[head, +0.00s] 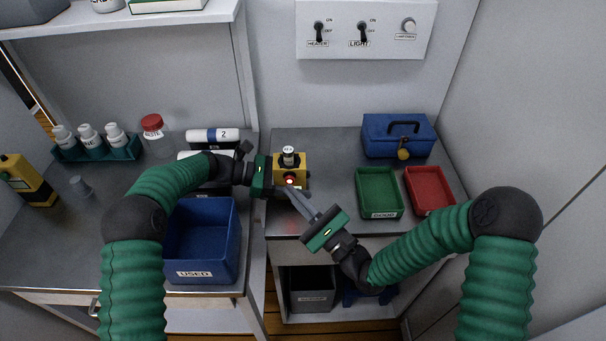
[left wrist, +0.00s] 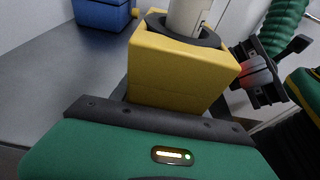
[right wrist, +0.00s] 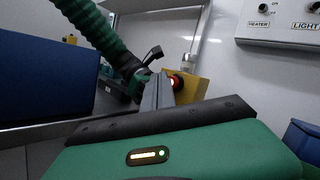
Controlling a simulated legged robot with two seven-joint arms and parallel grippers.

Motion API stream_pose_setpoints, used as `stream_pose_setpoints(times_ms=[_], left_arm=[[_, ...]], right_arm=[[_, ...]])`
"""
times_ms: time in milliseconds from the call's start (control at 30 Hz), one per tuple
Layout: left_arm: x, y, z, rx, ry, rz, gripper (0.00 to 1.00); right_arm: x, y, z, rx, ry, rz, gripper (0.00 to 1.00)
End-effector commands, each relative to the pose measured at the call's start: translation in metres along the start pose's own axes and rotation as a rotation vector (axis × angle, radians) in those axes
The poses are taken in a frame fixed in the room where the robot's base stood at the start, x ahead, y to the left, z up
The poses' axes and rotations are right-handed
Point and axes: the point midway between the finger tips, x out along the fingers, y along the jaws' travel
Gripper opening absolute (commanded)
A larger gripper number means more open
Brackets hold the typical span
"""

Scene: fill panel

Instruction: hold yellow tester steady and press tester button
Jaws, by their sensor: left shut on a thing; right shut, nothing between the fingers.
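The yellow tester (head: 302,170) stands on the grey counter with a white cylinder (head: 288,155) upright in its top. My left gripper (head: 276,174) is shut on the tester from its left side. The tester also fills the middle of the left wrist view (left wrist: 178,78). Its red button (head: 289,182) glows on the front face and shows in the right wrist view (right wrist: 174,82). My right gripper (head: 291,191) is shut and empty, its fingertips right at the button. I cannot tell whether they touch it. The fingers hide part of the tester's front.
A green tray (head: 379,212) marked GOOD and a red tray (head: 429,210) lie right of the tester. A blue toolbox (head: 399,136) stands behind them. A blue USED bin (head: 202,272) is at the left. A switch panel (head: 340,48) hangs above.

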Motion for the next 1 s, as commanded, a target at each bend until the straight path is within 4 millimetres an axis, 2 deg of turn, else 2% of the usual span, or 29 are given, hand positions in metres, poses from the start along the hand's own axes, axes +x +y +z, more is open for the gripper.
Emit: stream_pose_setpoints(times_ms=[133,533,833,867,1000], left_arm=[[0.0,0.0,0.001,0.001,-0.001,0.001,0.3],[0.0,0.0,0.001,0.001,-0.001,0.001,0.3],[0.0,0.0,0.001,0.001,-0.001,0.001,0.3],[0.0,0.0,0.001,0.001,-0.001,0.001,0.57],[0.0,0.0,0.0,0.0,-0.001,0.001,0.75]], right_arm=[[-0.005,0.004,0.004,0.002,0.001,0.0,0.0],[-0.038,0.028,0.027,0.002,0.001,0.001,0.0],[-0.042,0.03,0.031,0.0,-0.001,0.0,0.0],[-0.042,0.03,0.031,0.0,-0.001,0.0,0.0],[-0.042,0.03,0.03,0.0,0.0,0.0,0.0]])
